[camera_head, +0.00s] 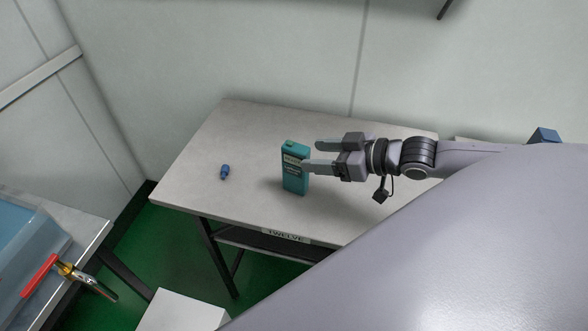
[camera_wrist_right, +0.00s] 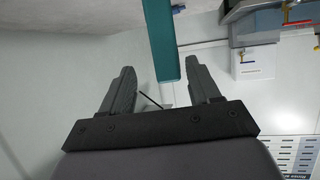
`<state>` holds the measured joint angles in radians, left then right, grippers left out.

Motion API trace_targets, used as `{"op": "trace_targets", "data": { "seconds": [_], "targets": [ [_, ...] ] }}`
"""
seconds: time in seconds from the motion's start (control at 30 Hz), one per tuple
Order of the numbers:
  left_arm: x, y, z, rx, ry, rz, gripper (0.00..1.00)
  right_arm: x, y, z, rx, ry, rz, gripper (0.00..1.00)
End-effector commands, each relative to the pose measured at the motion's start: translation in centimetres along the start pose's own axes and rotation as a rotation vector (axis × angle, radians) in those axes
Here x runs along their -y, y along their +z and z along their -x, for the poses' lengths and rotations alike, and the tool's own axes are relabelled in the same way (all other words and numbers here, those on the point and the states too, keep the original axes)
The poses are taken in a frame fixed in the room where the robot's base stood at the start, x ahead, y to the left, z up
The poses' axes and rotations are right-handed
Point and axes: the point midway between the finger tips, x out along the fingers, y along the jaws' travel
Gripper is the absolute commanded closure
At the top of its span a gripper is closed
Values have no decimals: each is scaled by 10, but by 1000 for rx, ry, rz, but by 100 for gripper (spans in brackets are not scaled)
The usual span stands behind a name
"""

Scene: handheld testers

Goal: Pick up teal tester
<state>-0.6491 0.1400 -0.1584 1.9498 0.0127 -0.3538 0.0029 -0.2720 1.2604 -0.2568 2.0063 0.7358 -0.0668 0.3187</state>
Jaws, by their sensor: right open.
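The teal tester (camera_head: 294,180) stands upright on the grey table, with a label on its face. In the right wrist view it shows as a teal bar (camera_wrist_right: 162,40) reaching down from the top edge, close to the right finger. My right gripper (camera_head: 311,156) comes in from the right and is open, its fingers pointing left. The near fingertip overlaps the tester's right edge in the head view; I cannot tell whether it touches. In the wrist view the right gripper (camera_wrist_right: 162,80) has a wide gap between its fingers. My left gripper is not in view.
A small blue object (camera_head: 224,172) lies on the table (camera_head: 230,125) left of the tester. The table's front edge carries a "TWELVE" label (camera_head: 286,236). A blue case with a red-handled valve (camera_head: 40,275) stands at lower left. A wall rises behind the table.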

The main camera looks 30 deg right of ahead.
Motion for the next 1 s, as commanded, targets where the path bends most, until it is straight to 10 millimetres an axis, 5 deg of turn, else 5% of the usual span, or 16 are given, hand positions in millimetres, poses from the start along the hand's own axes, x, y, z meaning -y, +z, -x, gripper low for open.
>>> {"op": "trace_targets", "data": {
  "seconds": [1.0],
  "targets": [
    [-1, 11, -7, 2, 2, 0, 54, 8, 0, -58, 0, -1, 3, 38]
  ]
}}
